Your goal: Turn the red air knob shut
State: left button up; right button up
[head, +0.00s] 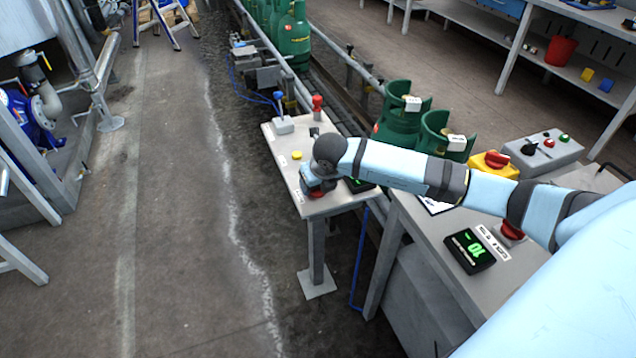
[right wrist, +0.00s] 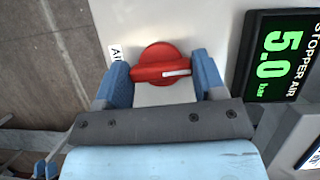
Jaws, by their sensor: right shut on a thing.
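The red air knob (right wrist: 158,58) is round with a raised bar and a white pointer line. In the right wrist view its bar lies roughly crosswise, with the pointer towards the right. My right gripper (right wrist: 161,72) has its blue fingers on either side of the knob and is shut on it. In the head view this gripper (head: 317,183) is down at the near end of the small white table and mostly hides the knob. A black display (right wrist: 281,57) beside the knob reads "STOPPER AIR 5.0 bar".
The small white table (head: 285,178) also carries a yellow button (head: 297,155), a blue-handled lever (head: 281,112) and a red-topped post (head: 317,107). Green cylinders (head: 400,118) stand on the conveyor behind. Another red knob (head: 512,231) and display (head: 469,251) are on the right bench.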

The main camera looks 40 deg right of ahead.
jog(key=shift+m, duration=0.5)
jog(key=o, duration=0.9)
jog(key=shift+r, duration=0.1)
jog(key=p+v, duration=0.1)
jog(key=v, duration=1.2)
jog(key=shift+a+r, duration=0.2)
jog(key=shift+r, duration=0.2)
